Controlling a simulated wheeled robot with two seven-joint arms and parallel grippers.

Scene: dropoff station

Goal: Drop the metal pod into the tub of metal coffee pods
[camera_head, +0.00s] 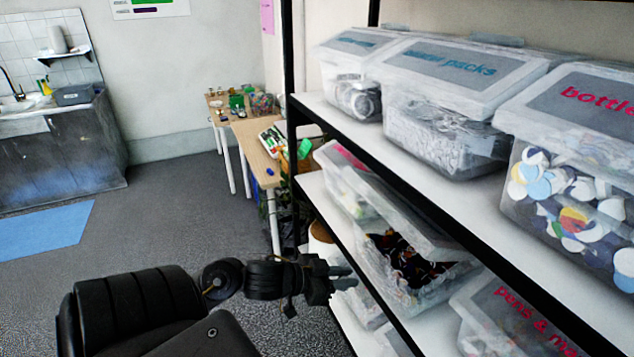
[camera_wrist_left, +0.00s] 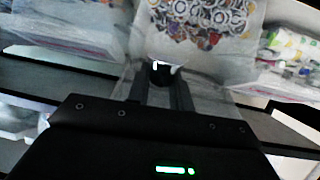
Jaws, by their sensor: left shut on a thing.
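My left gripper (camera_head: 344,277) reaches in front of the shelf rack in the head view. In the left wrist view its fingers (camera_wrist_left: 161,92) are shut on a small dark piece with a bright, shiny edge, the metal pod (camera_wrist_left: 162,70). The pod cannot be made out in the head view. Just beyond the fingers in the wrist view is a clear tub (camera_wrist_left: 245,70) with many round, mixed-colour pieces (camera_wrist_left: 205,18). It seems to be the open-looking clear tub (camera_head: 450,247) with dark, colourful contents on the middle shelf; no label on it is readable. My right gripper is not in view.
Lidded tubs stand on the upper shelf, one marked "bottle" (camera_head: 600,100). A "pens" tub (camera_head: 520,315) is lower down. The black shelf edge (camera_head: 440,215) runs close above the middle tubs. Tables (camera_head: 255,140) stand behind; the floor at left is open.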

